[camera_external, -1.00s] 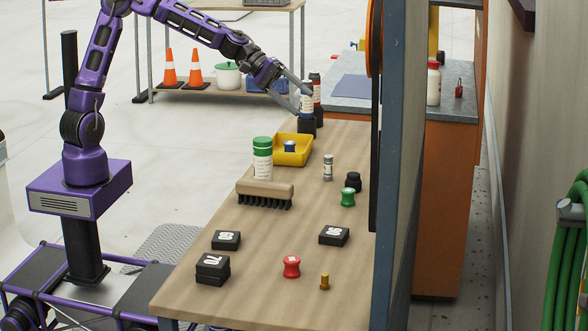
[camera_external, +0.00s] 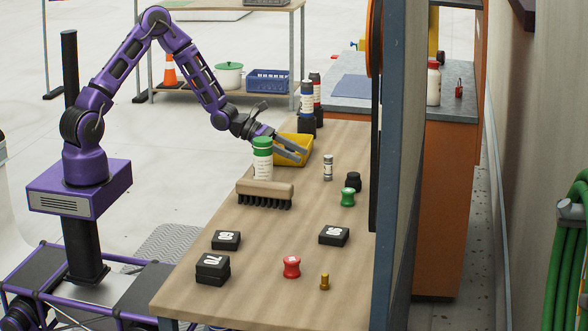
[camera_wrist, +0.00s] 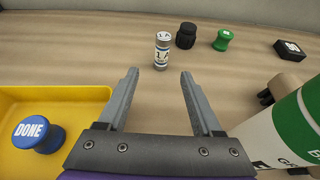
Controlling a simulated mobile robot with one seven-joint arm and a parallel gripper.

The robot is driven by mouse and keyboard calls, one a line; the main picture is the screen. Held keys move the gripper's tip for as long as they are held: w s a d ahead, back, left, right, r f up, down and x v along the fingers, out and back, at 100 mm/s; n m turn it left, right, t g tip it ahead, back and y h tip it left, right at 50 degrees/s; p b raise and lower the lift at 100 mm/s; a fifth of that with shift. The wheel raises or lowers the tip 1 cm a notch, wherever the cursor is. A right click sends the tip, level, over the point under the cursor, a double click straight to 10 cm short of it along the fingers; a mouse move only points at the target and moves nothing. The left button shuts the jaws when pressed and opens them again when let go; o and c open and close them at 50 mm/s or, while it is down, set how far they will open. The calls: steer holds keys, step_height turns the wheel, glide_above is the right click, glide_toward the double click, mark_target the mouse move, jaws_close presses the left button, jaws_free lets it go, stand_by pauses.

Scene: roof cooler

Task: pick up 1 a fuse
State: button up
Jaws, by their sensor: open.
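The fuse (camera_external: 328,167) is a small upright cylinder with silver ends and a white label. It stands on the wooden table, and in the wrist view (camera_wrist: 162,52) its label reads "1 A". My gripper (camera_external: 303,155) is open and empty, low beside the yellow tray and to the left of the fuse. In the wrist view the fuse is just beyond my gripper (camera_wrist: 160,74), roughly in line with the gap between the fingers and not between them. Nothing hides the fuse.
The yellow tray (camera_wrist: 52,95) holds a blue DONE button (camera_wrist: 38,134). A green-capped canister (camera_external: 262,165) stands close to my gripper, with a brush (camera_external: 265,190) in front. A black knob (camera_external: 353,182) and green knob (camera_external: 348,197) are right of the fuse. Two cylinders (camera_external: 307,100) stand behind.

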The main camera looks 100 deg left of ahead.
glide_toward(338, 180)
steer(key=w, duration=0.4)
steer(key=shift+d, duration=0.2)
steer(key=shift+r+b+x, duration=0.15)
steer(key=shift+b+x, duration=0.05)
steer(key=shift+x, duration=1.2)
steer(key=shift+r+b+x, duration=0.2)
steer(key=shift+x, duration=1.2)
steer(key=shift+d, duration=0.1)
jaws_close()
